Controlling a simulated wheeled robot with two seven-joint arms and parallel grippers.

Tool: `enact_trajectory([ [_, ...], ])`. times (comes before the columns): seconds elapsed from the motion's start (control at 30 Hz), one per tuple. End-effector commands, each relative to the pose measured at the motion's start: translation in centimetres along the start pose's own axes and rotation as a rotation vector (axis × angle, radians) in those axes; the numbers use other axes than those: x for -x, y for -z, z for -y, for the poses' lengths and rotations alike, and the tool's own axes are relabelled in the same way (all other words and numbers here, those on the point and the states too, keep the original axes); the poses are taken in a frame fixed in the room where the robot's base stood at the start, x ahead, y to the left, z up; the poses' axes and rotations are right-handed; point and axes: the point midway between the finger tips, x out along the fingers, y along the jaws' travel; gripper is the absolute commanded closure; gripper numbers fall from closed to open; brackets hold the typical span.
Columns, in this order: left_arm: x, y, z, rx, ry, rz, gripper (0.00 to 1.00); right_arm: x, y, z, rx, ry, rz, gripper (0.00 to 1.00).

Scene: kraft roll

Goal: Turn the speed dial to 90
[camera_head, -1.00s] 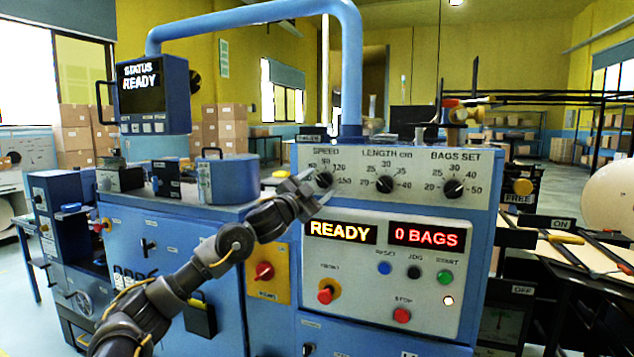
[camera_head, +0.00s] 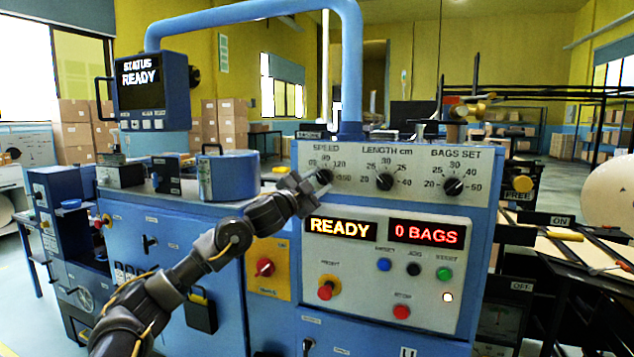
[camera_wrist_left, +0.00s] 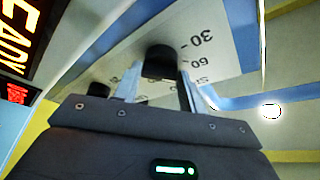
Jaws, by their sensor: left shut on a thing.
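The black speed dial (camera_head: 324,176) is the leftmost of three dials on the grey upper panel (camera_head: 355,157) in the head view, below the word SPEED. My left gripper (camera_head: 318,183) reaches it from the lower left and is shut on it, partly covering it. In the left wrist view the dial (camera_wrist_left: 160,62) stands between the two fingers (camera_wrist_left: 158,90), with the panel's numbers upside down beside it. Where the dial's pointer stands is hidden or too small to tell. My right gripper is not in view.
The length dial (camera_head: 385,181) and bags-set dial (camera_head: 453,186) sit to the right. Below are the READY display (camera_head: 341,228), the 0 BAGS display (camera_head: 426,234) and several push buttons.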

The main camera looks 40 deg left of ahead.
Motion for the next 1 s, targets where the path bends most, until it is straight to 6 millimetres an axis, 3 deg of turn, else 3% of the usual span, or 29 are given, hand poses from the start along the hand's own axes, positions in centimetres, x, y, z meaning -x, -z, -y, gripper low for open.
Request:
enact_trajectory([
  [0.6,-0.1,0.3,0.7,-0.449,-0.190,0.000,0.82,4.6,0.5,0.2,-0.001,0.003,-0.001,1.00],
  [1.0,-0.1,0.2,0.7,-0.625,-0.262,0.000,0.82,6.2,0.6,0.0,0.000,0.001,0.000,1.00],
])
